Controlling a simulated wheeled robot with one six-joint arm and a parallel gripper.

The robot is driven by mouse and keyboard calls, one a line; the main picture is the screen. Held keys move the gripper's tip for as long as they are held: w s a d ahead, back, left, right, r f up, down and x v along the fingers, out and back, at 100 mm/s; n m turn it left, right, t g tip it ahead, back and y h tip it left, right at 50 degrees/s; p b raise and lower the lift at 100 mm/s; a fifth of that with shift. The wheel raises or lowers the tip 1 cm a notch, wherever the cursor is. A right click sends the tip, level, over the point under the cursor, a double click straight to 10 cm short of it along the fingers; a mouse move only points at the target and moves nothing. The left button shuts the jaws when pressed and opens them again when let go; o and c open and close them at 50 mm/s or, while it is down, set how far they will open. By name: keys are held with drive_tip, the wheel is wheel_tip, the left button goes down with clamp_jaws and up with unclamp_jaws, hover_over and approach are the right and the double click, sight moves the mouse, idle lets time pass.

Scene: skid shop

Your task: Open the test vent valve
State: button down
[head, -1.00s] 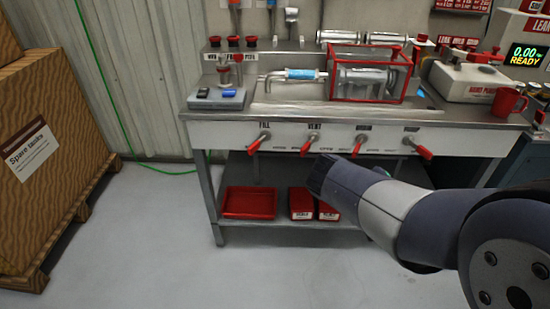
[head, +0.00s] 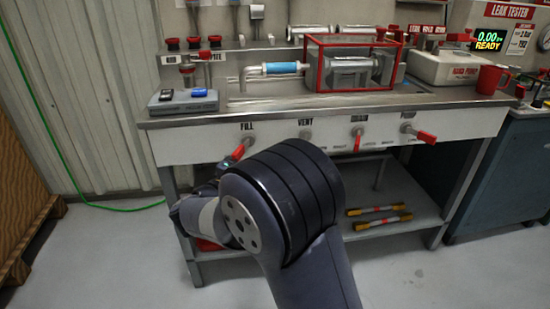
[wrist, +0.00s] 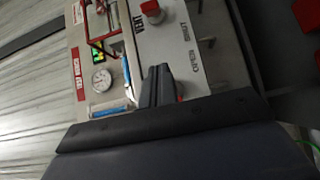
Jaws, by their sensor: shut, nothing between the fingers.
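The VENT valve (head: 305,134) is on the white front panel of the bench, second from the left in the head view. Its handle is hidden behind my arm there, so I cannot tell its position. The FILL valve's red handle (head: 238,151) shows to its left. My gripper's fingertips are hidden behind my own arm in the head view. In the wrist view my gripper (wrist: 160,72) is shut and empty, against the labelled panel (wrist: 175,35). A bit of red (wrist: 180,98) shows beside the fingers; contact is unclear. Another red valve part (wrist: 151,9) is at the top.
Yellow-ended rods (head: 380,216) lie on the lower shelf. A red mug (head: 491,79) stands on the bench top. Open floor is at the right front.

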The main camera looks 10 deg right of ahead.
drive_tip(key=shift+a, duration=0.1)
drive_tip(key=shift+w, duration=0.15)
drive_tip(key=w+d+b, duration=0.2)
drive_tip(key=w+d, duration=0.3)
drive_tip(key=d, duration=0.5)
drive_tip(key=shift+w+d+b, duration=0.15)
drive_tip(key=shift+w+b, duration=0.05)
drive_tip(key=shift+b, duration=0.2)
